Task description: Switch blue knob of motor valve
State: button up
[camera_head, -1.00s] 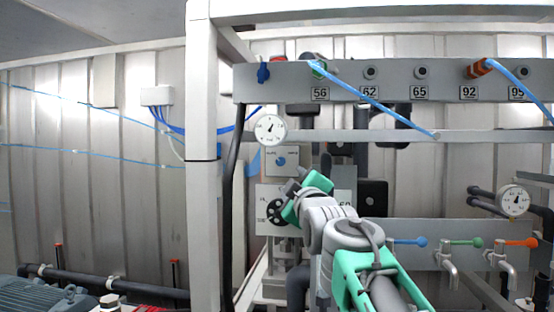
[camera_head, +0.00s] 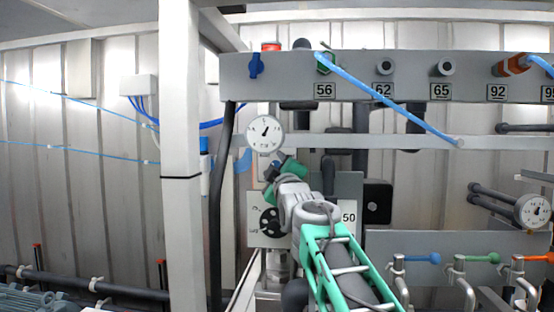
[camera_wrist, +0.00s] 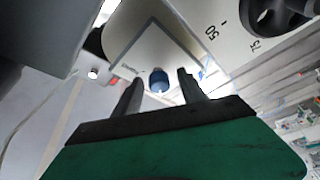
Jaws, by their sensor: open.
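The blue knob (camera_wrist: 158,80) sits on a light-coloured panel of the motor valve (camera_wrist: 165,52) in the wrist view. My gripper (camera_wrist: 159,77) is open, its two dark fingers on either side of the knob in that picture, with clear gaps. I cannot tell whether the fingertips reach as deep as the knob. In the head view my gripper (camera_head: 272,168) is in front of the valve's upper box, just below a round gauge, and mostly hides the knob. Below it is the valve's pale lower box with a black handwheel (camera_head: 269,221).
The round gauge (camera_head: 265,133) is close above my gripper. A white post (camera_head: 180,180) and a black hose (camera_head: 217,200) stand to the left. The numbered rail (camera_head: 400,77) with blue hoses runs above. Taps with coloured handles (camera_head: 475,258) are at lower right.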

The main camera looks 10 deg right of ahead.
jog(key=shift+c, duration=0.2)
grip_shut()
dwell(0.4)
